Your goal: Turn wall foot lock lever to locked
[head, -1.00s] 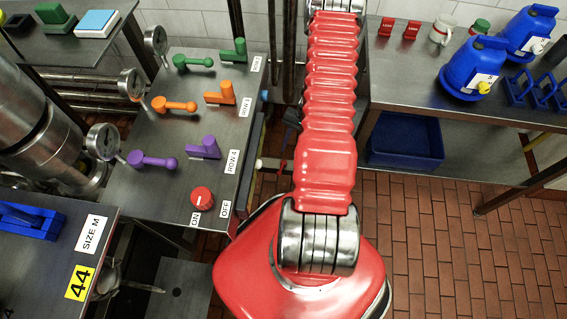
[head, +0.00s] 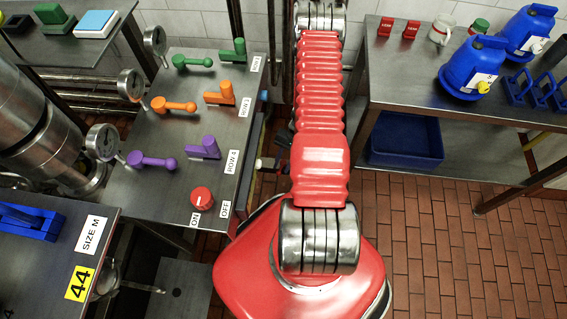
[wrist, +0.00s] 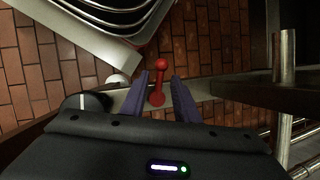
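A red lever (wrist: 157,82) with a rounded end shows in the wrist view, on a pale narrow surface low above the brick floor. My gripper (wrist: 163,77) has two dark purple fingers, spread apart on either side of the lever. The lever stands between them with a gap visible, mainly on the right; I cannot tell whether the left finger touches it. In the head view my red arm reaches away, and I cannot make out my fingers or the lever clearly there.
A black knob (wrist: 86,103) with a white mark sits left of my gripper in the wrist view. A steel table with coloured valve handles (head: 150,218) stands left of my arm. A bench with blue containers (head: 395,92) stands right. Brick floor (head: 450,240) is open at right.

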